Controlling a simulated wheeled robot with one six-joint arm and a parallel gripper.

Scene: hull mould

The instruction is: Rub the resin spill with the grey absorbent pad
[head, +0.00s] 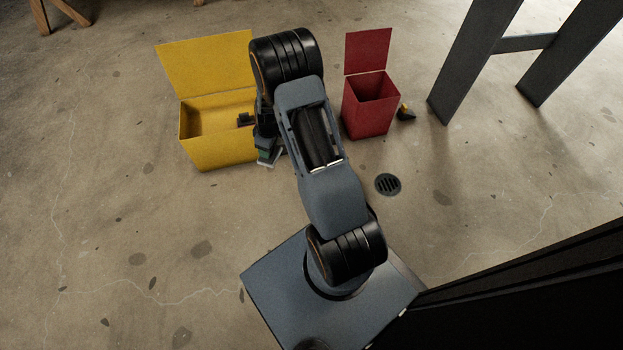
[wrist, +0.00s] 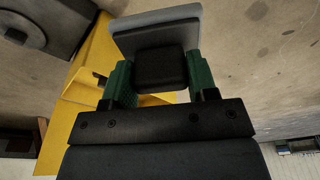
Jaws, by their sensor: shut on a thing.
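My gripper (wrist: 160,80) has green fingers shut on the black grip block of the grey absorbent pad (wrist: 155,30). The pad extends beyond the fingertips in the wrist view. In the head view, my gripper (head: 267,153) is low beside the right end of the yellow bin, and a pale edge of the pad (head: 275,158) shows there. My arm covers much of that area, and I cannot tell whether the pad touches the floor. Several dark patches mark the concrete, but I cannot identify the resin spill among them.
An open yellow bin (head: 217,153) stands left of my gripper, an open red bin (head: 368,117) right of it. A small yellow-and-black object (head: 405,112) lies beside the red bin. A round drain (head: 388,184) and dark trestle legs (head: 472,60) are farther right. Floor at left is clear.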

